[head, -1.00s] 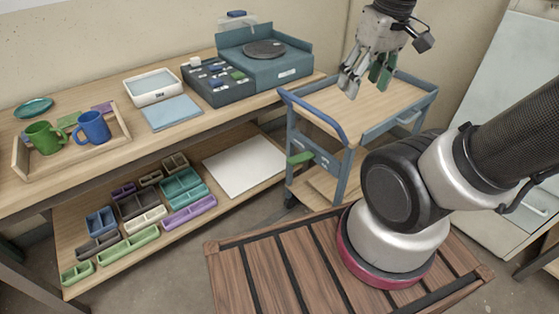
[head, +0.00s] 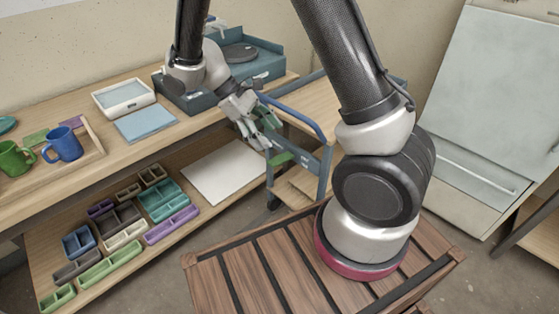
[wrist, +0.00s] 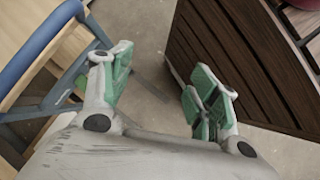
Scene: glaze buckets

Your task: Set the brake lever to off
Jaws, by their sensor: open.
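The blue-grey cart (head: 325,172) stands between the workbench and my base. A green lever (head: 281,158), which looks like the brake lever, sits low on the cart's near side. Its exact setting cannot be told. My gripper (head: 266,136) points down at the cart's near left corner, just above and close to the lever; whether they touch cannot be told. In the wrist view my gripper (wrist: 160,92) is open and empty, with green pads on both fingers.
The workbench with a lower shelf of small bins (head: 125,215) runs along the left. A slatted wooden platform (head: 250,275) lies under my base, close to the cart. Bare floor shows between cart and platform. A pale cabinet (head: 490,110) stands at the right.

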